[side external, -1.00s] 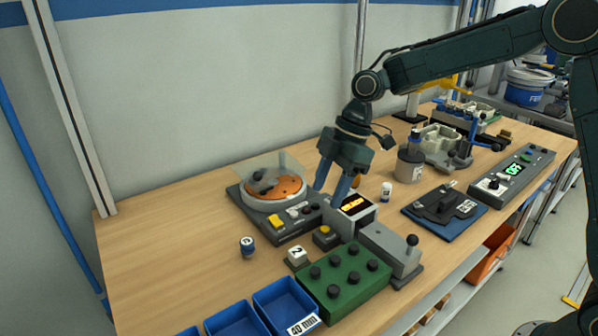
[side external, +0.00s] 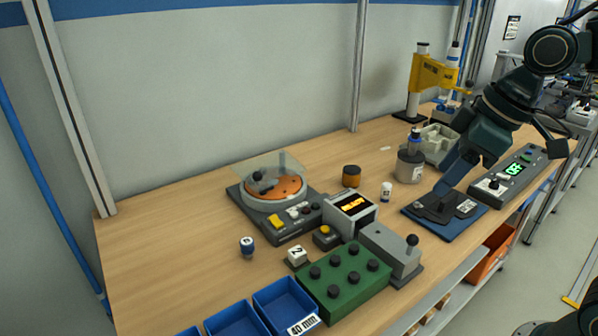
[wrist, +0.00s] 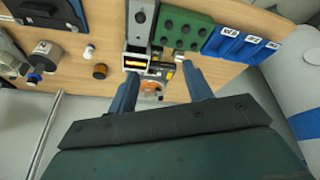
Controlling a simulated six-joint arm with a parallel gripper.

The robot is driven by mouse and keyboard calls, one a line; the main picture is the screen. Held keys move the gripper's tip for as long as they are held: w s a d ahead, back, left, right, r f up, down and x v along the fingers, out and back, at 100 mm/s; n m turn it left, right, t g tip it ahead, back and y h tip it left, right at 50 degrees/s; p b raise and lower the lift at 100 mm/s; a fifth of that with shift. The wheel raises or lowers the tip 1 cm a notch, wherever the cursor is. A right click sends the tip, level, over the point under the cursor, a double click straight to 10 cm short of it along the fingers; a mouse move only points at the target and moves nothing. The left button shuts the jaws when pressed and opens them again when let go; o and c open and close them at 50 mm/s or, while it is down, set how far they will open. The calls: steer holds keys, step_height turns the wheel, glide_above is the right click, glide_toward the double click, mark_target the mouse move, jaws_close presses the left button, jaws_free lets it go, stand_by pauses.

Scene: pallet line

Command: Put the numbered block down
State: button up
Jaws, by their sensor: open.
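The numbered block (side external: 297,254), a small white cube with a black "2" on top, sits on a small dark base beside the green box with black knobs. It also shows small in the wrist view (wrist: 178,55). My gripper (side external: 440,190) is well to its right, over the dark blue board with a black fixture (side external: 420,214). In the wrist view my gripper (wrist: 160,70) has its two blue fingers spread apart, with nothing between them. In the side view the fingers overlap each other and hide part of the fixture.
The green knob box (side external: 345,284) and blue bins (side external: 285,303) stand near the block. A grey lever box (side external: 392,252), a display unit (side external: 350,212) and a turntable device (side external: 273,190) are close by. The table's left and back area (side external: 165,215) is mostly clear.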

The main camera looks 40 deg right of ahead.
steer(key=s+d+f+m+t+h, duration=0.1)
steer(key=s+d+m, duration=0.2)
steer(key=s, duration=0.6)
steer(key=shift+d+f+m, duration=0.2)
steer(key=shift+f+m, duration=0.15)
steer(key=shift+m, duration=0.75)
